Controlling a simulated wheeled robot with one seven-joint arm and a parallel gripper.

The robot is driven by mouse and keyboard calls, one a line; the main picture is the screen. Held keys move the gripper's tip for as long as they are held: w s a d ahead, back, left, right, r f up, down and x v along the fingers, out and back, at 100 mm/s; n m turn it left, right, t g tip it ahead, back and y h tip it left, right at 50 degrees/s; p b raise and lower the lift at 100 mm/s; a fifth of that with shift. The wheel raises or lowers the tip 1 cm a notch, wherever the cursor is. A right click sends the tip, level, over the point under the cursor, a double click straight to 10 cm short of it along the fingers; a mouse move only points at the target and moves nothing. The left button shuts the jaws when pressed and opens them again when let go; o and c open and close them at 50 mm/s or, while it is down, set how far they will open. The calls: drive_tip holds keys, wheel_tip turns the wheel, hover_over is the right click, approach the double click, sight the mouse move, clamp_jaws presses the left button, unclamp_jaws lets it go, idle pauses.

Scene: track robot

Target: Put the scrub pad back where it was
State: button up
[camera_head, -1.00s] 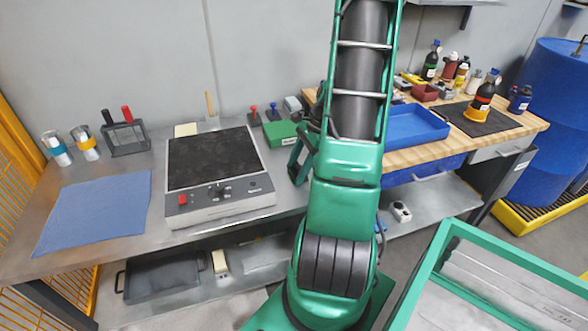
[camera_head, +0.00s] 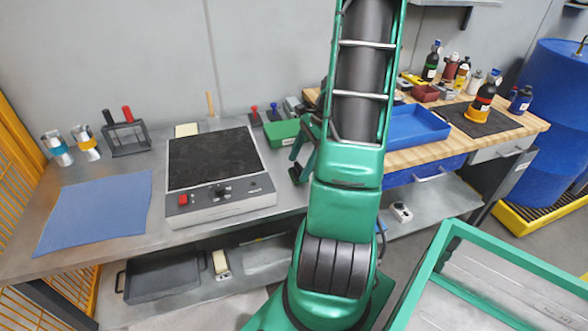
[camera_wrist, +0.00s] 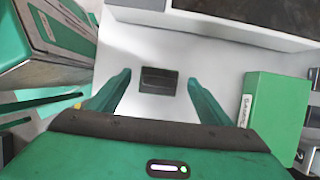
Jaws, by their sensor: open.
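A small dark block (camera_wrist: 158,81), perhaps the scrub pad, lies on a pale flat surface in the wrist view. My gripper (camera_wrist: 159,77) is open, with one green finger on each side of the block in the picture. I see gaps between the block and both fingers, and I cannot tell the height above it. In the head view my arm hides most of the gripper, which is just right of the hot plate (camera_head: 221,207). The block cannot be made out clearly there.
A green box (camera_head: 283,132) stands behind the gripper; it also shows in the wrist view (camera_wrist: 275,112). A blue cloth (camera_head: 95,212) lies at left on the steel bench. A blue tray (camera_head: 415,127) sits on the wooden top to the right of my arm.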

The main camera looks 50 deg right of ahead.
drive_tip(key=v, duration=0.9)
drive_tip(key=s+a+r+n+g+h, duration=0.1)
drive_tip(key=s+a+r+n, duration=0.15)
drive_tip(key=a+n, duration=0.35)
drive_tip(key=s+a+r+n+g+h, duration=0.1)
drive_tip(key=a+r+n, duration=0.3)
drive_tip(key=a, duration=0.3)
drive_tip(key=s+a+n+h, duration=0.1)
drive_tip(key=s+a+n, duration=0.6)
drive_tip(key=s+n, duration=0.1)
drive_tip(key=shift+a+r+g+h, duration=0.25)
drive_tip(key=shift+a+g+h, duration=0.05)
drive_tip(key=shift+a+h, duration=0.1)
drive_tip(key=shift+s, duration=0.1)
